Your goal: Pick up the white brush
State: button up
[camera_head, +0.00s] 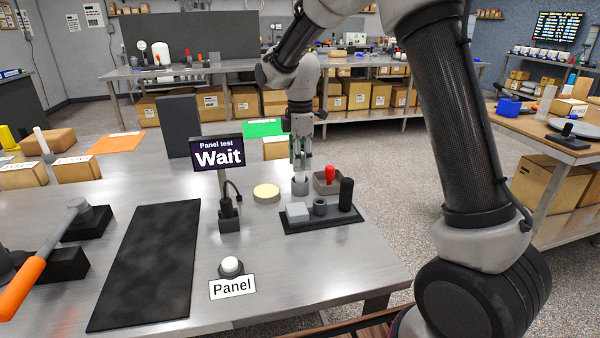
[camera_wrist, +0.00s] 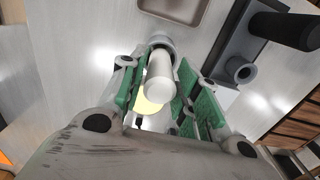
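A plain white cylindrical thing, likely the white brush (camera_wrist: 160,72), stands in a round grey holder (camera_head: 300,187) on the steel table. In the wrist view it points up between the green-padded fingers of my gripper (camera_wrist: 158,92). In the head view my gripper (camera_head: 301,158) points down right above the holder. The fingers are apart on either side of the white thing, with a narrow gap visible. Its lower end is hidden in the holder, and I cannot see any bristles.
Just right stand a square tray (camera_head: 328,188) with a red-handled thing (camera_head: 330,175) and a dark board (camera_head: 322,223) with a tall black cylinder (camera_head: 346,194). A yellowish disc (camera_head: 266,193) lies to the left, near the "Wait" panel (camera_head: 218,155). The table's front right is clear.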

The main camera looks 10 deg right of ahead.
grip_shut()
jog(key=shift+r, duration=0.1)
notch_tip(320, 180, up, 10)
jog(key=shift+f, duration=0.1)
dwell(0.5)
